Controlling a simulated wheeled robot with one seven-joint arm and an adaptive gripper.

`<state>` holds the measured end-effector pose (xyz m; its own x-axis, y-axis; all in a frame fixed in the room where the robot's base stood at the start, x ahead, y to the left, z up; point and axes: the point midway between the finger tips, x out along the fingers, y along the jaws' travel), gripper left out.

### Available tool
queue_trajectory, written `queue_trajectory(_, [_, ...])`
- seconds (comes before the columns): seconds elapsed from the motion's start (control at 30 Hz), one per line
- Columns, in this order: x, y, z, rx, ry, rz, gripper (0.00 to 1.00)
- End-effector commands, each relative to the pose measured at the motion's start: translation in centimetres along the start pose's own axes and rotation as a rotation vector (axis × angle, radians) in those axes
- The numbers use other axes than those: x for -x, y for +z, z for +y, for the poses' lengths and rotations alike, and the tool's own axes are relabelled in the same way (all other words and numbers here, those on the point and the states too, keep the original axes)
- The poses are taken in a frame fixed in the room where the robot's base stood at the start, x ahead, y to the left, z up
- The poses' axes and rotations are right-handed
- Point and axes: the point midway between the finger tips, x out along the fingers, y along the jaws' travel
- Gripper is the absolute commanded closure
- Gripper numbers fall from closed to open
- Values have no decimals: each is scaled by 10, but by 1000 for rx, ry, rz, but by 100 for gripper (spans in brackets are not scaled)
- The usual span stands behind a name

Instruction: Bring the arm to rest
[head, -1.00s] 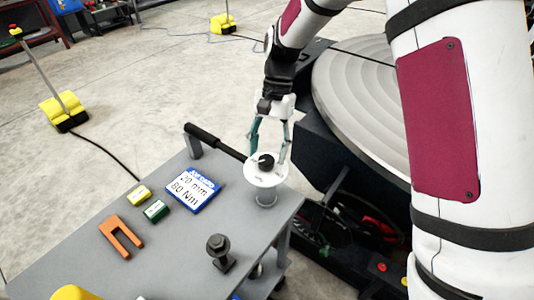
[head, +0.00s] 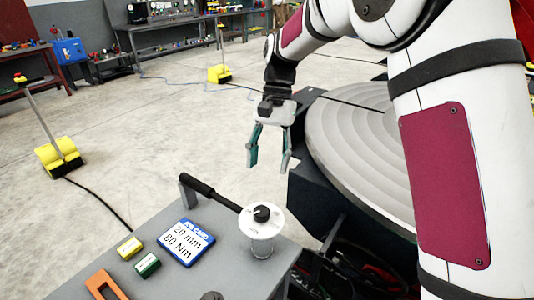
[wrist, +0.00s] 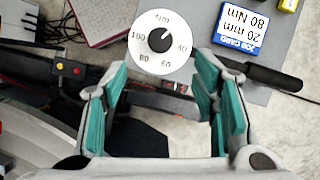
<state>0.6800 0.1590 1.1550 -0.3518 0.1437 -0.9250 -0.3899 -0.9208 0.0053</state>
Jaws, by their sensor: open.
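My gripper (head: 269,148) is open and empty in the head view, held in the air above the far right corner of the grey cart. Its teal fingers also show wide apart in the wrist view (wrist: 165,115). A white round dial with a black knob (head: 262,218) stands on the cart below the gripper, apart from it. The dial face with its numbers shows in the wrist view (wrist: 146,58), beyond the fingertips. My arm reaches in from the upper right of the head view.
The grey cart (head: 160,283) carries a blue and white card (head: 186,242), a yellow block (head: 130,247), a green block (head: 147,265) and an orange fork-shaped piece (head: 105,285). The large grey positioner disc (head: 355,160) is close at right. Open floor (head: 150,130) lies beyond the cart.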

Motion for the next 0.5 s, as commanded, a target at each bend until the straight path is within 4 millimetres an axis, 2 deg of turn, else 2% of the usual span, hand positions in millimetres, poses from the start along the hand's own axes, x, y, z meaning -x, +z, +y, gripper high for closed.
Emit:
queue_trajectory(0.17, [19,13,16,26,-21,54,46])
queue_trajectory(0.3, [46,36,46,74,-50,149,46])
queue_trajectory(0.5, [72,75,95,153,-80,303,46])
